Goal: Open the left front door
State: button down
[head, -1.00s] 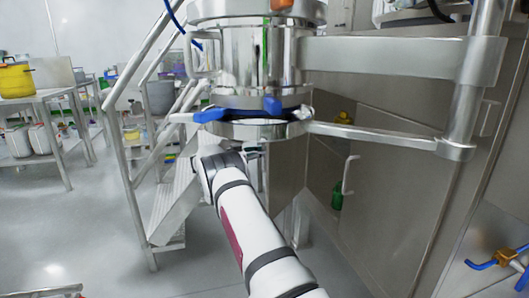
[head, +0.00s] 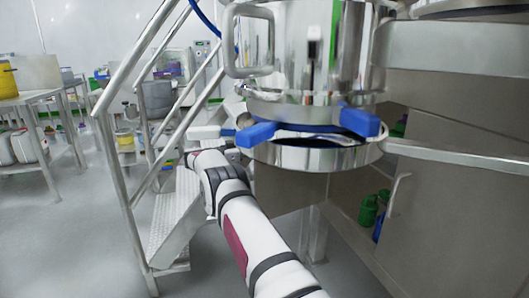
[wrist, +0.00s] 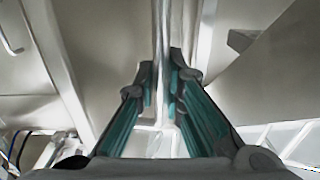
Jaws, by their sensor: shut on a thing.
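My gripper (wrist: 161,88) is shut on an upright metal bar, the door handle (wrist: 161,35), with a green-lined finger on each side of it in the wrist view. In the head view my gripper is hidden behind the steel vessel and its lower ring. A grey steel panel (head: 285,190), which looks like the left front door, shows below the ring and stands out from the cabinet. The dark cabinet opening lies right of it, with green bottles (head: 369,210) inside. The right front door (head: 440,220) has a pale upright handle (head: 394,192) and looks shut.
The steel vessel (head: 300,50) with blue clamps (head: 257,133) hangs over my arm. Metal stairs (head: 172,215) with rails stand at left, close to my arm. Side tables (head: 30,100) with containers stand farther left. Open floor (head: 75,240) lies at front left.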

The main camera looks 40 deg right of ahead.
jog(key=shift+f, duration=0.25)
jog(key=c, duration=1.9)
grip_release()
jog(key=shift+d, duration=0.1)
jog(key=shift+c, duration=0.2)
jog(key=shift+r, duration=0.1)
